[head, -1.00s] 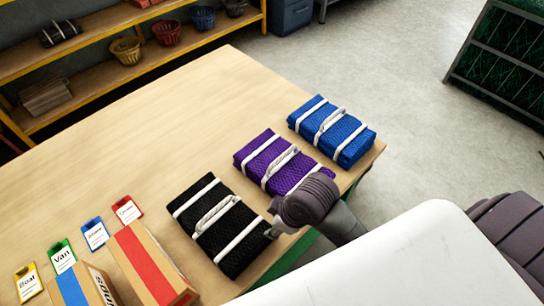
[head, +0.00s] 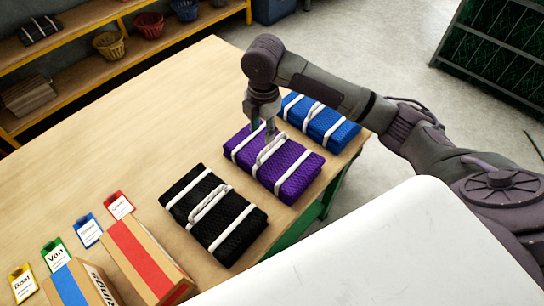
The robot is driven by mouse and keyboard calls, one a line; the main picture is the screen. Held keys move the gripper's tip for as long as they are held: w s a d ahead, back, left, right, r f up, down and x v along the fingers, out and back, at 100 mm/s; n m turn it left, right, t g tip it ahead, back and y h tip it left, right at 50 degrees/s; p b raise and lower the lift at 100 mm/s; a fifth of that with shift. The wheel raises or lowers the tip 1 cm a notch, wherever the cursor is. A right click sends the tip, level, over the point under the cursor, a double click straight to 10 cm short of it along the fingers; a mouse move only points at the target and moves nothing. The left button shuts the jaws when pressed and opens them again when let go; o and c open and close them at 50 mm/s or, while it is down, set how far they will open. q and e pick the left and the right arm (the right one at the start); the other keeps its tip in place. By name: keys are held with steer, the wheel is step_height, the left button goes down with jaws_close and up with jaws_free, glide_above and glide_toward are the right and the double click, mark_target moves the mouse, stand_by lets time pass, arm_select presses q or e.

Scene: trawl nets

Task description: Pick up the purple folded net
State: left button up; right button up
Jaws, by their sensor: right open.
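The purple folded net (head: 294,180) lies on the wooden table, bound with white straps and a white carry handle on top. It sits between the black folded net (head: 238,236) and the blue folded net (head: 336,134). My right gripper (head: 263,128) points down over the far left part of the purple net, close to its handle. It is open, with nothing seen between its fingers. Whether the fingertips touch the net or handle I cannot tell. My right arm hides part of the blue net. My left gripper is not in view.
Cardboard boxes (head: 146,262) with red and blue stripes stand at the table's front left. Several coloured tags (head: 88,230) lie behind them. The table (head: 130,140) is clear at the back left. Yellow shelves with baskets (head: 110,45) stand beyond it.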

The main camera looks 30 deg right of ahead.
mark_target(272, 143)
steer(key=w+d+r, duration=0.2)
steer(key=d+r, duration=0.1)
steer(key=shift+n, duration=0.5)
step_height(272, 143, down, 8)
steer(key=shift+s+d+p, duration=0.15)
steer(key=shift+p, duration=0.55)
steer(key=f+p, duration=0.1)
steer(key=f, duration=0.1)
steer(key=f+p, duration=0.1)
steer(key=f, duration=0.2)
steer(key=shift+d, duration=0.2)
steer(key=shift+f, duration=0.15)
jaws_close()
